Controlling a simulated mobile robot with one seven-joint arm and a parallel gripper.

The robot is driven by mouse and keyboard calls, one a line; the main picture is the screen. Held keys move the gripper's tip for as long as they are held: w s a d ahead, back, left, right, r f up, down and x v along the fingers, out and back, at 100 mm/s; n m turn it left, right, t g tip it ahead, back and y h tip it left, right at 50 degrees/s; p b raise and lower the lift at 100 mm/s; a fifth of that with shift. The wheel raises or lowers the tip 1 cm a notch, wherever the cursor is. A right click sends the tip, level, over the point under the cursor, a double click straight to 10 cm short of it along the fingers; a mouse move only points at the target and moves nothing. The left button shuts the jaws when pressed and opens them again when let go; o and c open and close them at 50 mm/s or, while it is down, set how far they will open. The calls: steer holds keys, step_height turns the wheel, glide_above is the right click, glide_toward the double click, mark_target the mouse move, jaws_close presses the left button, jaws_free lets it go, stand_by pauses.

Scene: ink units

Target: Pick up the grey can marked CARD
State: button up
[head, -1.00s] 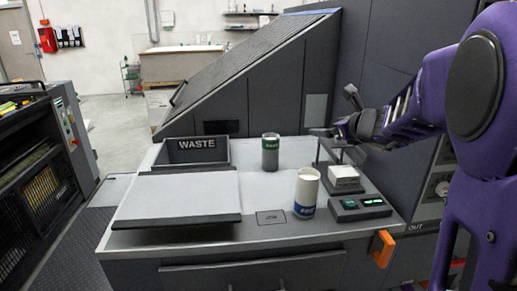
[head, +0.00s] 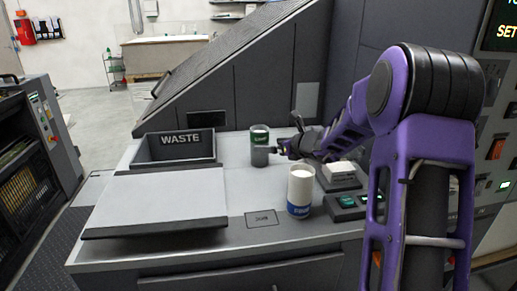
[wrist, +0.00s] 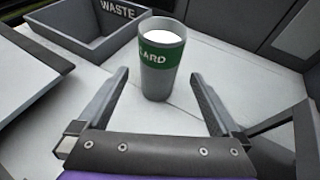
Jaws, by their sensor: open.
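The grey can marked CARD (wrist: 158,80) has a green band with white letters and a white top. It stands upright on the light worktop, just ahead of my gripper (wrist: 160,98). My gripper is open and empty, with one finger to each side of the can's near space and the can a little beyond the fingertips. In the head view the can (head: 259,146) stands right of the WASTE bin, and my gripper (head: 279,149) is close at its right side. Whether they touch is hard to tell there.
The WASTE bin (head: 178,162) is left of the can. A flat grey board (head: 160,196) lies in front of the bin. A white can with a blue band (head: 300,190) stands nearer the front. A small box with a white top (head: 338,173) and a button panel (head: 347,204) are at right.

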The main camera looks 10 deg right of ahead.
mark_target(255, 143)
steer(key=x, duration=1)
steer(key=shift+a+r, duration=0.1)
steer(key=shift+r, duration=0.05)
steer(key=c, duration=1.4)
